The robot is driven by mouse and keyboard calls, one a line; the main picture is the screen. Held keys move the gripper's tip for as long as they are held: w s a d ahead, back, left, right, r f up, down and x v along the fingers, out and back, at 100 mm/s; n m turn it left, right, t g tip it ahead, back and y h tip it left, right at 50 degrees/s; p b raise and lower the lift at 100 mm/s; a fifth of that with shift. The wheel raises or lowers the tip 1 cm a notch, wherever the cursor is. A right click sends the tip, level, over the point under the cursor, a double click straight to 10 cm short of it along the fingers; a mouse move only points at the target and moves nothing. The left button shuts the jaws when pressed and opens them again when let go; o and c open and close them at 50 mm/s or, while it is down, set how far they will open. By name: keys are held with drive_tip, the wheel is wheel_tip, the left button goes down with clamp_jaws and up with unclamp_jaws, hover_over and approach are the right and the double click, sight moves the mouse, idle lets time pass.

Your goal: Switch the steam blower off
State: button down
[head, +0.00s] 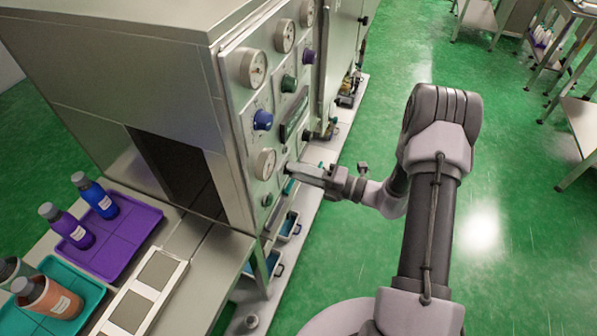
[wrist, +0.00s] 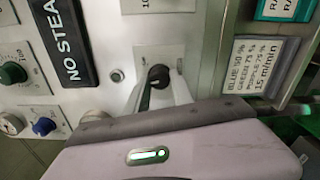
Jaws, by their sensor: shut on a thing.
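A small black rotary knob (wrist: 159,74) sits on a pale plate on the machine's panel in the wrist view. The lettering by it is too small to read, so I cannot tell from the label that it is the steam blower switch. My gripper (wrist: 158,88) is shut on this knob, one finger on each side of it. In the head view my gripper (head: 290,169) reaches the panel's front face from the right and hides the knob.
The panel (head: 240,120) carries several gauges and blue, green and purple knobs. A black "NO STEAM" sign (wrist: 66,38) is left of the held knob. A purple tray (head: 125,245) and a teal tray (head: 85,285) hold bottles.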

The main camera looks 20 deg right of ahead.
drive_tip(key=n+b, duration=0.1)
drive_tip(key=n, duration=0.5)
drive_tip(key=shift+f, duration=0.1)
drive_tip(key=shift+n+b, duration=0.3)
drive_tip(key=shift+n, duration=0.1)
idle(0.3)
drive_tip(key=c, duration=1.1)
unclamp_jaws()
drive_tip(key=p+v, duration=0.3)
drive_tip(key=v, duration=1.4)
drive_tip(key=shift+s+d, duration=0.15)
